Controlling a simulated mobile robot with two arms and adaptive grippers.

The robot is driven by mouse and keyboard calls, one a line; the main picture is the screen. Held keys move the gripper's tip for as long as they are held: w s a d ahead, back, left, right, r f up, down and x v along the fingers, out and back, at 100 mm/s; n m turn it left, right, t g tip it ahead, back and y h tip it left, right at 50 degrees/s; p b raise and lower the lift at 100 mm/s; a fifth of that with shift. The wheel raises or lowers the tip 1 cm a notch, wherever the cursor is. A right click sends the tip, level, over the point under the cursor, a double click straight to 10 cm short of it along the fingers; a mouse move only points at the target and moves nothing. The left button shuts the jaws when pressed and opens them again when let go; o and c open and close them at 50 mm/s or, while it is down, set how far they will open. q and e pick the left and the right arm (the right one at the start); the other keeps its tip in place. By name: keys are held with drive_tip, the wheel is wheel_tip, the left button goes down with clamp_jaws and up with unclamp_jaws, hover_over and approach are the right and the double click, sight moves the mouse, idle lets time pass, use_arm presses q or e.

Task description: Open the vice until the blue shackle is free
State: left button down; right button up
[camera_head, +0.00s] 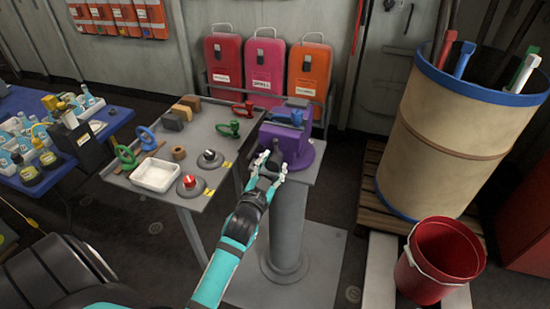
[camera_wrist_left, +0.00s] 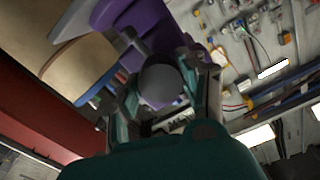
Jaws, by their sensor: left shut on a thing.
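The purple vice (camera_head: 290,145) stands on a grey pedestal (camera_head: 284,225) at the middle of the head view. A small blue piece, apparently the blue shackle (camera_head: 297,117), shows at the top of its jaws. I cannot tell how tightly the jaws hold it. My left gripper (camera_head: 267,174) is at the near side of the vice, shut on the dark handle knob (camera_head: 274,160). In the left wrist view the round grey knob (camera_wrist_left: 160,84) sits between the fingers, with the purple body (camera_wrist_left: 147,22) behind it. My right gripper is not in view.
Left of the vice is a grey table (camera_head: 205,152) with coloured shackles, a white tray (camera_head: 156,175) and two round knobs. A tan drum (camera_head: 450,130) and a red bucket (camera_head: 440,262) stand on the right. Coloured cases (camera_head: 265,72) stand behind the vice.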

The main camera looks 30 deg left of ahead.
use_arm(q)
drive_tip(key=shift+r+n+p, duration=0.2)
drive_tip(key=shift+n+p, duration=0.2)
drive_tip(key=shift+n, duration=0.3)
drive_tip(key=n+p, duration=0.2)
drive_tip(key=n, duration=0.3)
drive_tip(key=shift+r, duration=0.15)
drive_tip(key=n+p, duration=0.1)
drive_tip(key=n, duration=0.3)
drive_tip(key=shift+s, duration=0.1)
drive_tip(key=shift+f+n, duration=0.3)
drive_tip(key=shift+n, duration=0.3)
drive_tip(key=c, duration=0.9)
unclamp_jaws()
